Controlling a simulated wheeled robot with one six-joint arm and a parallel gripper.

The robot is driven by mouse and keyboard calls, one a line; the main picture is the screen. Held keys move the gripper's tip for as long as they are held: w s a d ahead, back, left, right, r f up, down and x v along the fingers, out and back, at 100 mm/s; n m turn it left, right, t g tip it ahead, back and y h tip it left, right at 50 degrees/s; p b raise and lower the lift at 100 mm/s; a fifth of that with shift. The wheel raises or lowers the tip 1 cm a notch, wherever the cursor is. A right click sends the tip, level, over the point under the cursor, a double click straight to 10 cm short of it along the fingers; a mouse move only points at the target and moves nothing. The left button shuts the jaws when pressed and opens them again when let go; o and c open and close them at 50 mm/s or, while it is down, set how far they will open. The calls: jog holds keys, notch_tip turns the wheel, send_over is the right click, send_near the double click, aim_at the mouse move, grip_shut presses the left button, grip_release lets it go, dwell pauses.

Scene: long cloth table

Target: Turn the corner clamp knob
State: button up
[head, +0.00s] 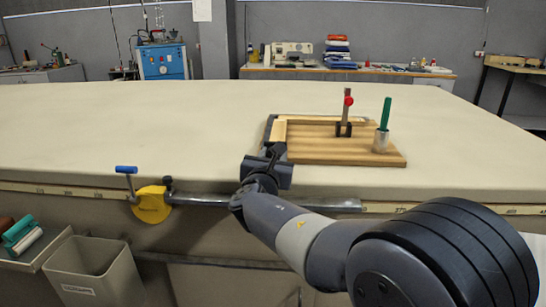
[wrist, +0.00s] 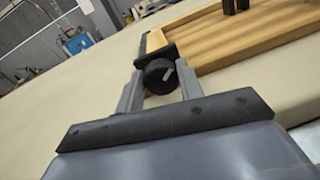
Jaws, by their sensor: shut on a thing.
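The corner clamp knob (wrist: 160,75) is a round black knob with a pale line on its face. It sits at the near left corner of a wooden frame (wrist: 186,22) in the wrist view. My gripper (wrist: 160,88) is shut on the knob, with one grey finger at each side of it. In the head view my gripper (head: 268,165) is at the left end of the wooden board (head: 330,150), and my own wrist hides the knob there. The light wooden frame (head: 279,132) lies along the board's left and back edges.
A toggle clamp with a red tip (head: 347,102) and a green-handled tool in a metal cup (head: 381,143) stand on the board. A yellow device with a blue handle (head: 151,203) is on the table's front edge. The cloth table (head: 120,125) is clear to the left.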

jog(key=shift+m+b, duration=0.3)
jog(key=m+b, duration=0.3)
jog(key=shift+d+f, duration=0.1)
jog(key=shift+f, duration=0.1)
jog(key=m+b, duration=0.3)
jog(key=m, duration=0.1)
jog(key=shift+m+b, duration=0.3)
jog(key=shift+b, duration=0.1)
jog(key=m+b, duration=0.2)
jog(key=m, duration=0.1)
jog(key=shift+d+g+y+b, duration=0.1)
jog(key=shift+g+y+b, duration=0.25)
jog(key=shift+g+y, duration=0.05)
jog(key=shift+m+b, duration=1.1)
jog(key=shift+m, duration=0.4)
jog(key=shift+y, duration=0.3)
jog(key=o, duration=1)
jog(key=shift+r, duration=0.1)
